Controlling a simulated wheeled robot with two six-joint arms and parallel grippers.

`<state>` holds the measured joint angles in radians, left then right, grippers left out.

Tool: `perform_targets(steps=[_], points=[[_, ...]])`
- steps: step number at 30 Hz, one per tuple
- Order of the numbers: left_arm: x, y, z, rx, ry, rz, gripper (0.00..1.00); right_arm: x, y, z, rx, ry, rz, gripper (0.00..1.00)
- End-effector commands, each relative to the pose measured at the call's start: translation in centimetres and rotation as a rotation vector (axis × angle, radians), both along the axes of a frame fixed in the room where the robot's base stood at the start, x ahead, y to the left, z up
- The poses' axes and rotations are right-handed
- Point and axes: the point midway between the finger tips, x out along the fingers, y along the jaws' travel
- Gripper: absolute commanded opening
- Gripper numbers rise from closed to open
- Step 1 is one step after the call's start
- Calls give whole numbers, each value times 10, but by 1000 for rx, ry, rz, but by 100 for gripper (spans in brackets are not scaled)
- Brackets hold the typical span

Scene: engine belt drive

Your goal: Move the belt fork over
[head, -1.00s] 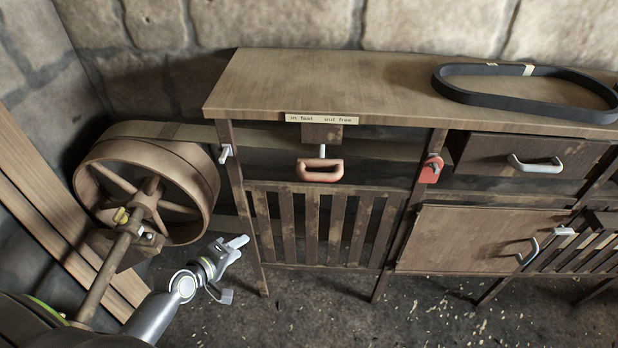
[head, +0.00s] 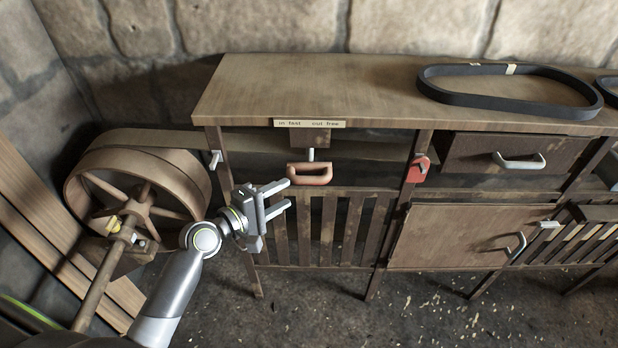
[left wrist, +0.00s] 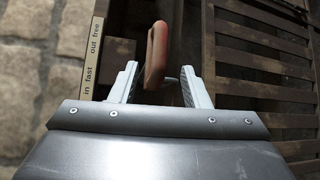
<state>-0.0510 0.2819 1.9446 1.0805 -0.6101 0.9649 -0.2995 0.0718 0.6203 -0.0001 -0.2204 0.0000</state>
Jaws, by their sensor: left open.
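The belt fork's handle (head: 310,173) is a reddish-brown loop on a short light rod, under the bench top's front edge. Above it is a label strip (head: 309,123) reading "in fast" at left and "out free" at right. My left gripper (head: 287,195) is open and empty, just left of and slightly below the handle. In the left wrist view the handle (left wrist: 157,55) shows between and beyond the two fingertips (left wrist: 160,75); contact cannot be told. My right gripper is not in view.
A large spoked pulley (head: 135,195) with a belt stands at the left. A red switch box (head: 419,168) is on a post right of the handle. A slatted guard (head: 330,230) lies below. A loose black belt (head: 500,95) lies on the bench top (head: 320,85).

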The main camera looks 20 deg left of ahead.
Motion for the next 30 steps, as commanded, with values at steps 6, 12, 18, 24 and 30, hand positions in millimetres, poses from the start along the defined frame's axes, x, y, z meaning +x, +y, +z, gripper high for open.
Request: perform_targets(steps=[6, 12, 18, 24, 30], points=[[42, -24, -5, -2, 0, -1, 42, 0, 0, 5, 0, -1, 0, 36], [67, -38, -10, 0, 0, 0, 42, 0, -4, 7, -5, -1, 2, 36], [78, -44, -13, 1, 0, 0, 42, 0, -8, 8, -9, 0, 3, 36], [80, -45, -13, 2, 0, 0, 42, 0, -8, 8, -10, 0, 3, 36], [79, -45, -13, 1, 0, 0, 29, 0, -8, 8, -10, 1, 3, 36]])
